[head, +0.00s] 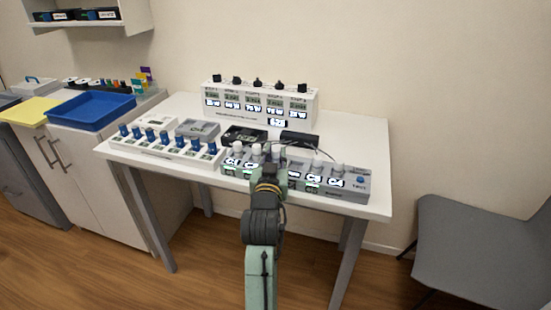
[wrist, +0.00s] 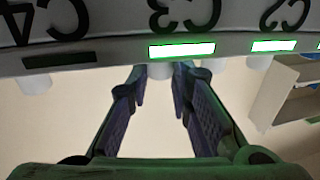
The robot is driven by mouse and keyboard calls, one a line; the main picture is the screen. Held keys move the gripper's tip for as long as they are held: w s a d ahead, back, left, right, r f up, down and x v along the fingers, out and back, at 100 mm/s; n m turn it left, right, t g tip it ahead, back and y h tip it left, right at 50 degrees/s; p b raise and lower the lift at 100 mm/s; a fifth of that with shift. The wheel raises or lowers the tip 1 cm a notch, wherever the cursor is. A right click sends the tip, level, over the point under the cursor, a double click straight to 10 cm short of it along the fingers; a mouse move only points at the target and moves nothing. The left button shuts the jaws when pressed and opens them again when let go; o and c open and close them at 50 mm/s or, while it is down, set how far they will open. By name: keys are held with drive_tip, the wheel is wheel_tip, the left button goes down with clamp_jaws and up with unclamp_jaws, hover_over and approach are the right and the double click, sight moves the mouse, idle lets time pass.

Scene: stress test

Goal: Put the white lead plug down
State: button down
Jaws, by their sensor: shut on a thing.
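My gripper (head: 268,172) is at the front of a long grey lead panel (head: 350,194) on the white table. In the wrist view its two fingers (wrist: 166,80) close in on a small white lead plug (wrist: 160,70) below the label C3. Most of that plug is hidden by the fingertips, and I cannot tell whether it is seated or lifted clear. The strip under C3 (wrist: 181,50) and the one under C2 (wrist: 273,46) are lit green. The strip under C4 (wrist: 60,60) is dark. Other white plugs show below C4 (wrist: 36,84) and C2 (wrist: 260,62).
A white box with several displays and black knobs (head: 262,101) stands at the table's back. A row of blue-capped items (head: 163,137) lies at the left. Thin leads (head: 300,152) run behind the panel. A blue tray (head: 92,110) is on the left cabinet; a grey chair (head: 470,245) is at right.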

drive_tip(key=shift+s+r, duration=0.15)
drive_tip(key=shift+f, duration=0.2)
drive_tip(key=c, duration=1.5)
unclamp_jaws()
drive_tip(key=shift+o, duration=0.3)
drive_tip(key=shift+r, duration=0.2)
drive_tip(key=s+a+p, duration=0.1)
drive_tip(key=s+p, duration=0.5)
drive_tip(key=s, duration=0.5)
drive_tip(key=shift+s+a, duration=0.25)
drive_tip(key=shift+s, duration=0.15)
